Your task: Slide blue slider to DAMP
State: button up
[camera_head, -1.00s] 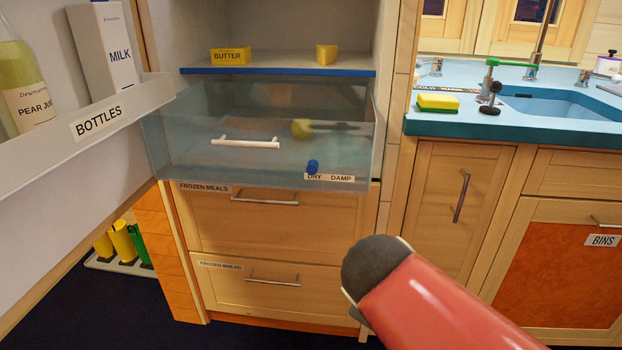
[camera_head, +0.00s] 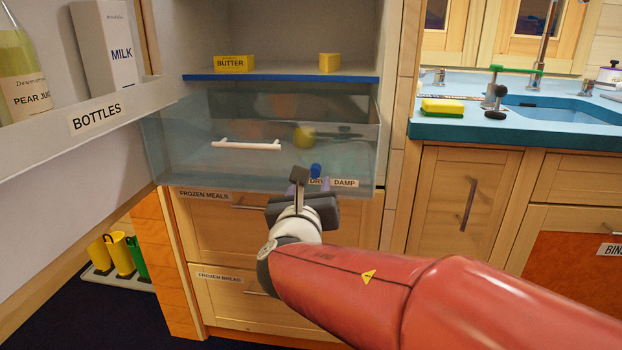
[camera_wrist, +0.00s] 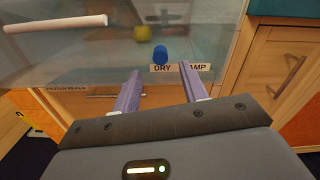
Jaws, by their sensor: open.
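The blue slider (camera_head: 316,170) is a small blue knob on the front of the clear drawer (camera_head: 190,165). It sits above the DRY end of a DRY–DAMP label (camera_head: 345,183). In the wrist view the blue slider (camera_wrist: 160,54) stands beyond my gripper's fingers, above the word DRY. My gripper (camera_head: 309,182) is in front of the drawer, just below and left of the slider in the head view. In the wrist view its two purple fingers (camera_wrist: 158,82) are apart with nothing between them. They do not appear to touch the slider. The label is partly hidden by a finger.
A white handle (camera_head: 245,145) crosses the clear drawer front, left of the slider. The open fridge door's BOTTLES shelf (camera_head: 60,145) juts in at left. Wooden drawers (camera_head: 225,220) lie below. A blue counter (camera_head: 450,130) with a sink stands at right.

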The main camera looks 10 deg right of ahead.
aim_at(315, 174)
jog(key=x, duration=0.5)
grip_shut()
